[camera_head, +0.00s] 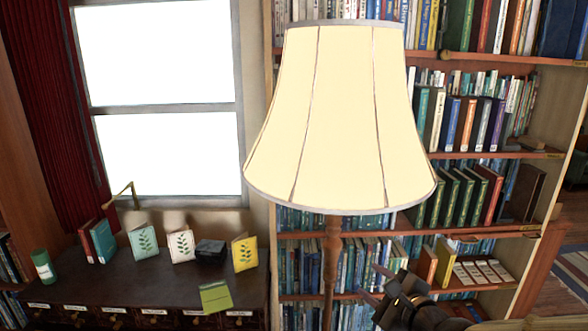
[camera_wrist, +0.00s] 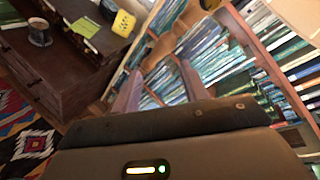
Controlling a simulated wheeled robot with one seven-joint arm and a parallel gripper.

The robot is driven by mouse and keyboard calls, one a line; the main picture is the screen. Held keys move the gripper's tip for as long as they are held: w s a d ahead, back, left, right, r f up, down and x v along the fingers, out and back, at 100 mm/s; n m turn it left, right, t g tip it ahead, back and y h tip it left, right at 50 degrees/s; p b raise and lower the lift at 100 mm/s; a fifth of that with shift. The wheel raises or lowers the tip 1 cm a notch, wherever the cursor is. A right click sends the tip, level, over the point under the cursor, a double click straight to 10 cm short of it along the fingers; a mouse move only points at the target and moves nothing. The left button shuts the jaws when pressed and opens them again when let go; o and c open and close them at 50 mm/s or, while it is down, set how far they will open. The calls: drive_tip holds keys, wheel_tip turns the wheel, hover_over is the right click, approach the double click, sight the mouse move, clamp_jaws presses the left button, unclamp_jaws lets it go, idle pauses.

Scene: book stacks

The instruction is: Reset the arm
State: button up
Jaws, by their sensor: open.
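My gripper (camera_head: 376,284) is at the lower right of the head view, in front of the bookshelf and just right of the lamp pole. Its fingers point up and to the left. In the wrist view my gripper (camera_wrist: 160,88) shows two fingers standing apart with nothing between them. Bookshelf rows of blue and green books lie beyond the fingers. Part of my arm is cut off by the bottom edge of the head view.
A floor lamp with a large cream shade (camera_head: 340,115) stands close in front. A dark cabinet (camera_head: 110,290) under the window carries several small books and a black object. The tall bookshelf (camera_head: 490,232) fills the right. A patterned rug (camera_wrist: 25,140) lies on the floor.

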drive_tip(key=s+a+f+n+g+h, duration=0.2)
drive_tip(key=s+f+n+g, duration=0.1)
drive_tip(key=f+n+g, duration=0.4)
drive_tip(key=s+a+f+n+g+h, duration=0.1)
drive_tip(key=s+f+n+g, duration=0.1)
drive_tip(key=s+f+n, duration=0.5)
drive_tip(key=s+n+g, duration=0.1)
drive_tip(key=n, duration=0.1)
drive_tip(key=s+r+n+h, duration=0.1)
drive_tip(key=n, duration=0.2)
drive_tip(key=s+n+g+h, duration=0.1)
drive_tip(key=n, duration=0.1)
drive_tip(key=shift+s+r+n+g, duration=0.2)
drive_tip(key=shift+n+g, duration=0.1)
drive_tip(key=shift+n, duration=0.1)
idle(0.5)
